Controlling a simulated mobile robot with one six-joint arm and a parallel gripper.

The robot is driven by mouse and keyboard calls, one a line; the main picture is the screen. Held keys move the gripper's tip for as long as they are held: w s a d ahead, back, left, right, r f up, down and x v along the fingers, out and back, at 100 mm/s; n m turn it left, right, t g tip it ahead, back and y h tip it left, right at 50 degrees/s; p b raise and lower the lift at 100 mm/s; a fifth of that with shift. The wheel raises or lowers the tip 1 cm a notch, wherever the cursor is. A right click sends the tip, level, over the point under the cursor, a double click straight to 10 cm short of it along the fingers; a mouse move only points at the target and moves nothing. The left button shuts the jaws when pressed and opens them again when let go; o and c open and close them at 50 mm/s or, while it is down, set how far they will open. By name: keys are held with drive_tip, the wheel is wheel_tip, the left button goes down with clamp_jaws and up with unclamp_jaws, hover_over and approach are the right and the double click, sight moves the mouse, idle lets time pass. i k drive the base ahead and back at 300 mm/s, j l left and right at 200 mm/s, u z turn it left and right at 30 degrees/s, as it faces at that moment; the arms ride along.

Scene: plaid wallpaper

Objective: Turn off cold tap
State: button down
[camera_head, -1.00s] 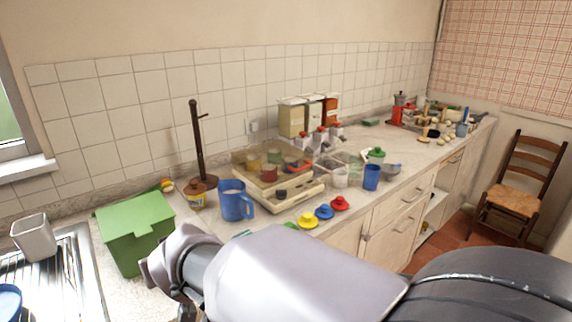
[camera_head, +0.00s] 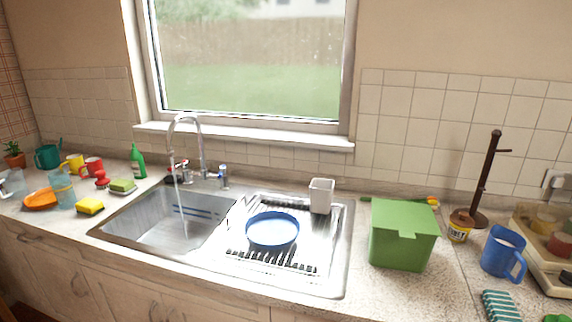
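A chrome faucet (camera_head: 203,150) stands behind the steel sink basin (camera_head: 125,222), under the window. A thin stream of water (camera_head: 181,205) falls from its curved spout into the basin. A tap handle with a blue mark (camera_head: 222,171) is to the right of the spout's base, probably the cold tap. A tap handle with a red mark (camera_head: 180,167) is to the left of it. The handles are small, so I cannot tell how far each is turned. My gripper and arm are out of view.
A blue bowl (camera_head: 272,230) and a white cup (camera_head: 321,196) stand on the drainboard (camera_head: 338,250). A green bin (camera_head: 402,235) is on the counter to the right. A green bottle (camera_head: 138,161), sponges and dishes stand left of the sink. Clear counter runs along the front.

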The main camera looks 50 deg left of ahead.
sight(223, 168)
drive_tip(key=u, duration=2.35)
drive_tip(key=i+j+z, duration=0.1)
drive_tip(key=i, duration=0.35)
drive_tip(key=i+j+z, duration=0.1)
drive_tip(key=i, duration=0.35)
drive_tip(key=i+j+z, duration=0.1)
drive_tip(key=i+j, duration=0.2)
drive_tip(key=i, duration=0.15)
drive_tip(key=i+j+z, duration=0.1)
drive_tip(key=i+j, duration=0.15)
drive_tip(key=i, duration=0.2)
